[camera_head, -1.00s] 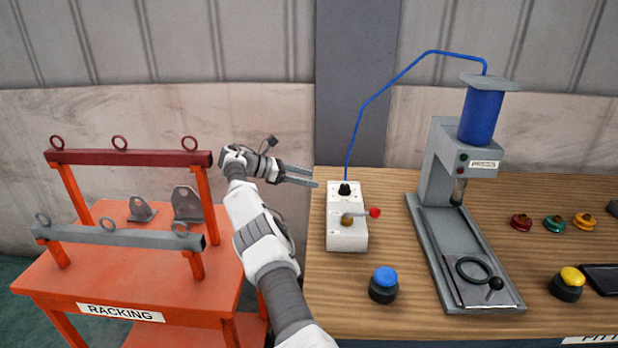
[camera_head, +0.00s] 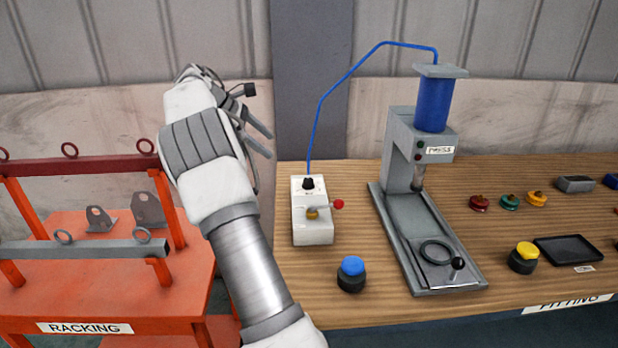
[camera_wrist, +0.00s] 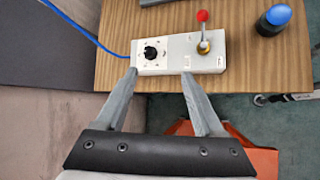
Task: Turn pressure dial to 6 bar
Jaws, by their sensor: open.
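The pressure dial (camera_head: 308,184) is a small black knob on the upper end of a white control box (camera_head: 313,231) at the left of the wooden bench. It also shows in the wrist view (camera_wrist: 151,53), with small marks around it that are too small to read. The box also carries a brass valve with a red-tipped lever (camera_head: 338,204). My gripper (camera_head: 269,143) is open and empty, left of and above the box. In the wrist view its fingers (camera_wrist: 159,75) point toward the box, with the dial beyond and between the tips, apart from them.
A blue hose runs from the box to the press (camera_head: 408,150). A blue button (camera_head: 351,274) stands in front of the box. Orange racking (camera_head: 120,280) with bars and brackets stands at the left. Coloured knobs, a yellow button (camera_head: 524,257) and a black tray (camera_head: 568,249) lie at the right.

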